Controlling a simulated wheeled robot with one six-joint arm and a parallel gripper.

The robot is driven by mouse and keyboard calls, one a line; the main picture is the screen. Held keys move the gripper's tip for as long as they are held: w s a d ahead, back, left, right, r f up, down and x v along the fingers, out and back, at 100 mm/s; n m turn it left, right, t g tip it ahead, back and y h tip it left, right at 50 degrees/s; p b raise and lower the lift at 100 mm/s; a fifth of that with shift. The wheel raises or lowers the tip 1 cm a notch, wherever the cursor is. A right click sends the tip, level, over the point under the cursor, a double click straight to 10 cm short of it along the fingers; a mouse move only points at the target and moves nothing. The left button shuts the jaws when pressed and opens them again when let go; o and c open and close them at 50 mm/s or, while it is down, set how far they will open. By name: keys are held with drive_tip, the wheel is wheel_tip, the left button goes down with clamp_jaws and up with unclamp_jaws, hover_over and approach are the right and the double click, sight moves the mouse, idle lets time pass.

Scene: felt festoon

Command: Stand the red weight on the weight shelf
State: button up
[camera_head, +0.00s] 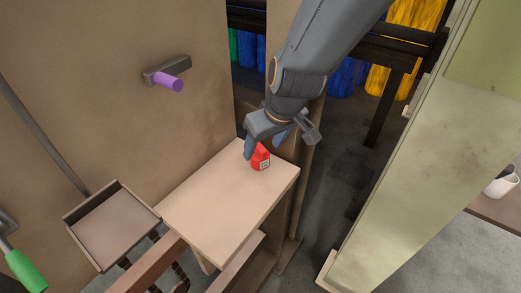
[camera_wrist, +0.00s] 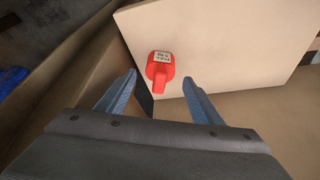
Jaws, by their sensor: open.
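The red weight (camera_head: 261,157) stands near the far edge of a light wooden shelf (camera_head: 220,210), which may be the weight shelf. It has a white label with dark print. In the wrist view the red weight (camera_wrist: 160,69) shows just beyond the fingertips, roughly between their lines, on the bare pale shelf top (camera_wrist: 225,45). My gripper (camera_head: 265,146) is open and empty at the weight, and in the head view one blue finger is left of it. In the wrist view both blue fingers (camera_wrist: 161,80) are apart. I cannot tell whether a finger touches the weight.
A shallow brown tray (camera_head: 110,226) is left of the shelf. A purple peg (camera_head: 170,84) sticks out of the brown wall above. A green handle (camera_head: 26,270) is at the lower left. A pale green panel (camera_head: 420,150) stands right, with a white cup (camera_head: 501,186) beyond.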

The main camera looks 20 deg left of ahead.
drive_tip(key=v, duration=0.7)
drive_tip(key=shift+r, duration=0.15)
drive_tip(key=shift+d, duration=0.1)
drive_tip(key=d+f+m+g+h, duration=0.1)
drive_tip(key=d+f+m, duration=0.15)
drive_tip(key=d, duration=0.75)
drive_tip(key=d+f+m+h, duration=0.1)
drive_tip(key=d+m, duration=0.2)
drive_tip(key=d, duration=0.7)
drive_tip(key=s+d+f+m, duration=0.1)
drive_tip(key=s+d+m, duration=0.1)
drive_tip(key=d, duration=0.5)
drive_tip(key=s+d+f+m+g+h, duration=0.1)
drive_tip(key=s+d+m, duration=0.1)
drive_tip(key=d, duration=0.4)
drive_tip(key=shift+s+d+m+g, duration=0.3)
drive_tip(key=shift+s+d+m, duration=0.1)
drive_tip(key=shift+s, duration=0.35)
